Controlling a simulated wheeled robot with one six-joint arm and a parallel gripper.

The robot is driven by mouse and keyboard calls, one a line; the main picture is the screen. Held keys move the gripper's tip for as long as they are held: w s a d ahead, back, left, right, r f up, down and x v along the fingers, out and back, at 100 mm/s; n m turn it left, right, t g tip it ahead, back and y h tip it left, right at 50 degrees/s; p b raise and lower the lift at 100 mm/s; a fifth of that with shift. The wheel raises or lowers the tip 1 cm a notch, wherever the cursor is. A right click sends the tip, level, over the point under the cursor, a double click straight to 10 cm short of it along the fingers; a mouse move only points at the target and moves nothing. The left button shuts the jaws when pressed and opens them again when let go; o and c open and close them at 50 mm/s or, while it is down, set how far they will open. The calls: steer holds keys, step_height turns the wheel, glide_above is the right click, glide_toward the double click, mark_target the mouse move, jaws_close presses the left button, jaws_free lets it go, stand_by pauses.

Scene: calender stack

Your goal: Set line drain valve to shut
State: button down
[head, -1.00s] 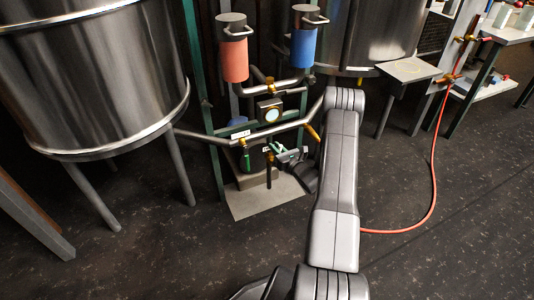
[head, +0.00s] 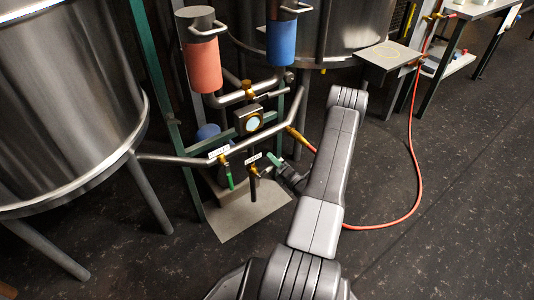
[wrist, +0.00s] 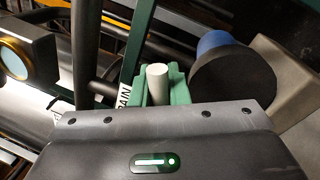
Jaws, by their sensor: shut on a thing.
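The line drain valve (head: 253,171) is a small brass valve with a dark stem hanging down, under the right-hand white label on the slanting steel pipe. My gripper (head: 274,160) is just right of it with green fingertips. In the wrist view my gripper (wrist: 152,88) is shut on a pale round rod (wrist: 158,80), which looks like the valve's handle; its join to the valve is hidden. A label (wrist: 124,96) ending in "AIN" shows beside the fingers. The handle's exact angle cannot be told.
A second brass valve with a green handle (head: 229,177) hangs close on the left. A round gauge (head: 252,123) and a blue-ended motor (wrist: 235,72) are near. A steel tank (head: 65,100) stands left. An orange hose (head: 414,170) curves over open floor on the right.

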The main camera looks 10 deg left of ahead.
steer(key=shift+w+d+f+m+t+h+b, duration=0.15)
steer(key=shift+f+m+t+b, duration=0.15)
steer(key=shift+f+m, duration=0.5)
steer(key=shift+w+f+m+t+h+b, duration=0.1)
steer(key=shift+f+m+t+h+b, duration=0.2)
steer(key=shift+m, duration=0.9)
steer(key=shift+w+d+f+m+t+h+b, duration=0.1)
steer(key=shift+f+m+b, duration=0.25)
steer(key=shift+f+m, duration=0.45)
steer(key=shift+r+m, duration=0.15)
steer(key=shift+m, duration=0.15)
steer(key=c, duration=1.4)
jaws_free()
steer(key=p+v, duration=0.3)
steer(key=v, duration=1.1)
steer(key=shift+w, duration=0.1)
steer(key=shift+w+a, duration=0.1)
steer(key=shift+a, duration=0.05)
